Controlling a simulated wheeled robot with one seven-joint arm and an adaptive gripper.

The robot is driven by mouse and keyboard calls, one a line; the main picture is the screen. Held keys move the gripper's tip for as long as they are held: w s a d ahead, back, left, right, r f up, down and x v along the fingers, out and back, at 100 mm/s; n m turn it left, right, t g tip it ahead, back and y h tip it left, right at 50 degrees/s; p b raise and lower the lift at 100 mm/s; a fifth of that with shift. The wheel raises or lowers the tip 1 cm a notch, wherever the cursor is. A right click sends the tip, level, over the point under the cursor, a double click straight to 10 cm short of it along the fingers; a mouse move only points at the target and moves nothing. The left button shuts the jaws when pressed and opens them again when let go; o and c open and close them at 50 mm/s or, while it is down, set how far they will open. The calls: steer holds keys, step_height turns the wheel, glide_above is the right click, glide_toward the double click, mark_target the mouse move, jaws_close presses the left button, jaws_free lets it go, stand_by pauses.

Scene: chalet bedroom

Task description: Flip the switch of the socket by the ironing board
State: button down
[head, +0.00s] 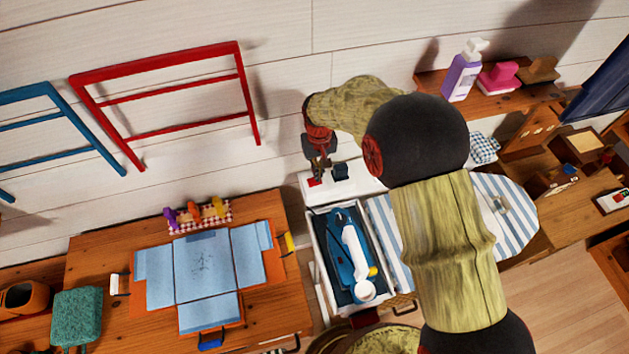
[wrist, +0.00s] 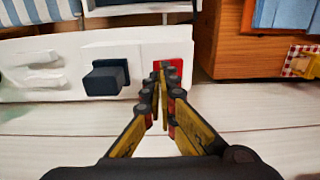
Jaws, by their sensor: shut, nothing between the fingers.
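The white socket strip (head: 362,171) lies along the wall beside the striped ironing board (head: 518,208); it also shows in the wrist view (wrist: 40,62). A black plug (head: 341,172) sits in it, large in the wrist view (wrist: 105,77). The red switch (head: 314,183) is at the strip's end, past the plug; in the wrist view (wrist: 187,66) the fingers partly cover it. My gripper (head: 318,168) is shut and empty, its tips (wrist: 163,68) at the red switch. I cannot tell whether they touch it or which way the switch is tilted.
A blue and white iron (head: 352,258) lies in a white-rimmed tray (head: 316,240) near the strip. A wooden table (head: 95,258) with a folded blue cloth (head: 203,266) stands at left. A shelf (head: 497,104) with a purple bottle (head: 461,76) is on the wall at right.

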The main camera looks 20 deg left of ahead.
steer(key=shift+f+b, duration=0.6)
steer(key=shift+f, duration=0.6)
stand_by(0.8)
steer(key=shift+r+p, duration=1.95)
steer(key=shift+r, duration=1.6)
